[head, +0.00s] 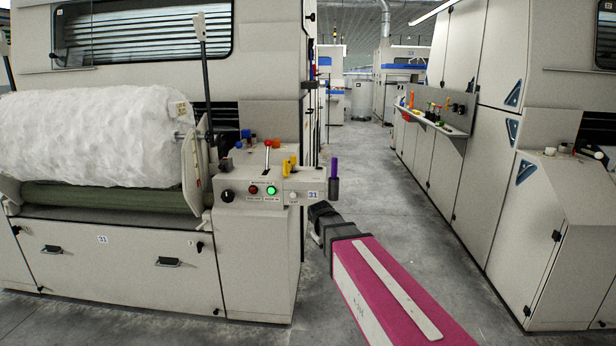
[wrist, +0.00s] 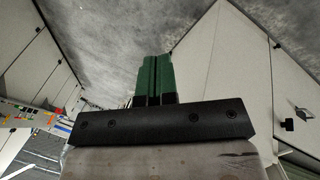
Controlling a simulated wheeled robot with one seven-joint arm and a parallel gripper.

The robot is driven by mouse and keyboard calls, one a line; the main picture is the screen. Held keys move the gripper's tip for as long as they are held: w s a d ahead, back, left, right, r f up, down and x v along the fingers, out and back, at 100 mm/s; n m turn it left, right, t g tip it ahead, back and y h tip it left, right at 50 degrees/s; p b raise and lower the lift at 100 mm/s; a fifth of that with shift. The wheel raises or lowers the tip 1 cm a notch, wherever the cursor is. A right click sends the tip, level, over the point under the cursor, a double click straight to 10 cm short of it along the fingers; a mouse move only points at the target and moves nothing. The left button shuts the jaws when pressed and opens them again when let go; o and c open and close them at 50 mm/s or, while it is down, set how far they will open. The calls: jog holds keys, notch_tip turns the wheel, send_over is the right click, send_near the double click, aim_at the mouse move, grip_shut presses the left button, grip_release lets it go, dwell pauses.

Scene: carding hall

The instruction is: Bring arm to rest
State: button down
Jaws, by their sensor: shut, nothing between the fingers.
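In the wrist view my gripper (wrist: 157,77) has its two green fingers pressed together with nothing between them. Concrete floor and pale cabinet panels lie beyond the fingertips. In the head view my pink and white arm reaches from the lower right toward the corner of the control panel (head: 262,190) of machine 31. The fingers cannot be made out there, beyond the dark wrist. I see no contact between the arm and the machine, though the gap is hard to judge.
A white fibre roll (head: 90,138) lies on the machine at left. A purple-topped holder (head: 334,178) sticks out by the panel, close to my wrist. Cabinets (head: 560,220) and a shelf with small items (head: 432,120) line the right. The aisle floor (head: 375,170) between is clear.

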jog(key=s+d+f+m+g+y, duration=0.1)
jog(key=s+d+f+m, duration=0.2)
jog(key=s+d+f, duration=0.2)
jog(key=s+d+f+m+g+y, duration=0.1)
jog(key=s+d+f, duration=0.5)
jog(key=s, duration=0.6)
jog(key=shift+f+m+g+y, duration=0.3)
jog(key=shift+m+g, duration=0.5)
jog(key=shift+m, duration=0.3)
jog(key=shift+d, duration=0.1)
